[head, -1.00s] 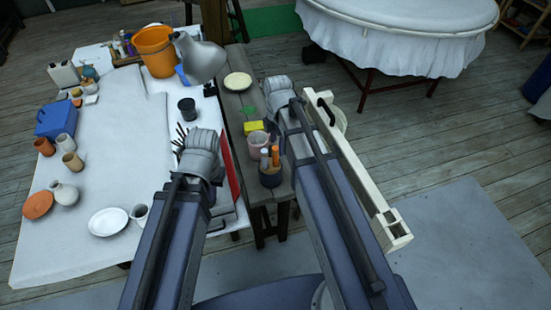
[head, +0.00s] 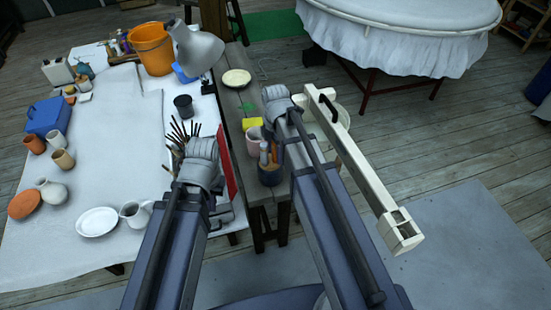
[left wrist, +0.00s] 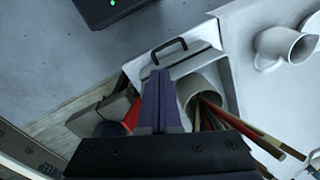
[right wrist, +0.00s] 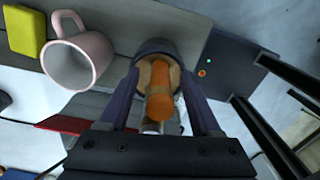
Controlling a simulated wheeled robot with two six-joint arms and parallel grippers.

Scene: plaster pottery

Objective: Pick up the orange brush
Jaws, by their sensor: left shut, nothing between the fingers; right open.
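The orange brush (head: 276,152) stands handle up in a dark cup (head: 270,175) on the wooden bench, beside a paler handle (head: 264,152). In the right wrist view the orange brush (right wrist: 160,95) rises from the dark cup (right wrist: 154,48). My right gripper (right wrist: 160,75) is open, with one finger on each side of the orange handle; I cannot tell whether they touch it. My left gripper (left wrist: 160,76) is shut and empty, in front of a pale pot (left wrist: 200,90) of brushes. The fingertips of both grippers are hidden in the head view.
A pink mug (right wrist: 78,58) and a yellow sponge (right wrist: 25,30) are close to the dark cup. A white pitcher (head: 135,213) and a white plate (head: 98,221) are on the cloth-covered table at left. A dark pot (head: 184,105) stands near the lamp (head: 198,50).

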